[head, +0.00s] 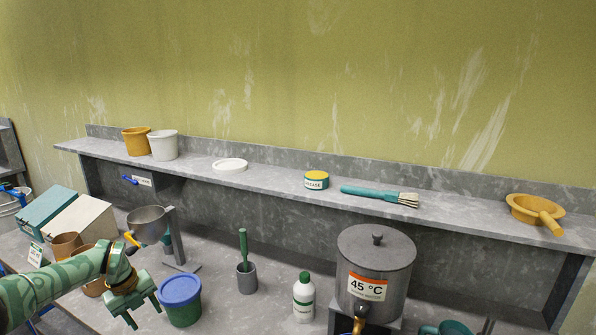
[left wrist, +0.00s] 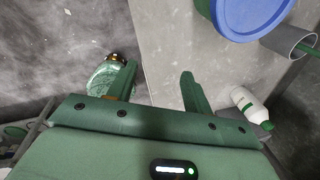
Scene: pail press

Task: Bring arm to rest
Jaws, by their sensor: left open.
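My left gripper (head: 146,312) is in the lower left of the head view, at the front of the bench, left of a green pail with a blue lid (head: 180,290). Its two green fingers are apart. In the left wrist view the gripper (left wrist: 158,70) has nothing between its fingers; the bench edge passes behind them. The blue-lidded pail (left wrist: 250,14) shows there at the top right, apart from the fingers. My right gripper is in neither view.
On the bench stand a grey cup with a green handle (head: 246,278), a white bottle (head: 303,298), a metal urn marked 45 °C (head: 376,265) and a metal funnel on a stand (head: 147,225). Copper-coloured pots (head: 66,245) are near my left arm. The shelf (head: 270,180) holds pails and a brush.

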